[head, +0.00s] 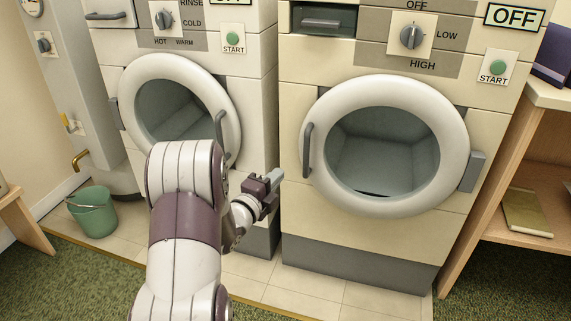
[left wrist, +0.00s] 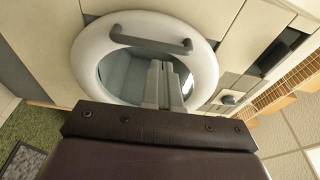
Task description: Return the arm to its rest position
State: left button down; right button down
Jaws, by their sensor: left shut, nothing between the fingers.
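My left arm (head: 184,230) reaches in from the bottom of the head view, with purple and white links. My left gripper (head: 276,177) is shut and empty, in front of the gap between two cream laundry machines. In the left wrist view its fingers (left wrist: 166,85) are together, in front of a round door (left wrist: 90,60) with a bar handle (left wrist: 150,40). The fingers look apart from the handle. My right gripper is not in view.
The left machine (head: 262,100) and right machine (head: 300,235) have shut round doors. A green bucket (head: 93,212) stands on tiles at left. A wooden shelf (head: 510,150) stands at right. Green carpet (head: 60,280) lies in front.

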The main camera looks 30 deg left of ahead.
pick_arm(q)
jog(key=s, duration=0.3)
jog(key=shift+s, duration=0.35)
jog(key=s+a+f+n+g+y+p, duration=0.1)
jog(key=s+f+n+g, duration=0.3)
jog(key=f+n+g, duration=0.15)
jog(key=s+a+f+n+g+y, duration=0.1)
jog(key=s+f+n+g+y, duration=0.2)
jog(key=f+n, duration=0.35)
jog(key=s+d+r+n+g+h+p, duration=0.1)
jog(key=s+d+r+n+g+h, duration=0.1)
jog(key=s+d+n+g, duration=0.35)
jog(key=s+d+r+n+g+h+p, duration=0.1)
jog(key=s+d+r+n+g+h, duration=0.15)
jog(key=s+d, duration=0.6)
jog(key=w+d+r+m+p, duration=0.2)
jog(key=d+r+m+p, duration=0.15)
jog(key=d, duration=0.35)
notch_tip(320, 180, up, 36)
jog(key=p, duration=3.4)
jog(key=shift+w+a+r+n+p, duration=0.15)
jog(key=shift+w+a+n+p, duration=0.15)
jog(key=shift+n+p, duration=0.15)
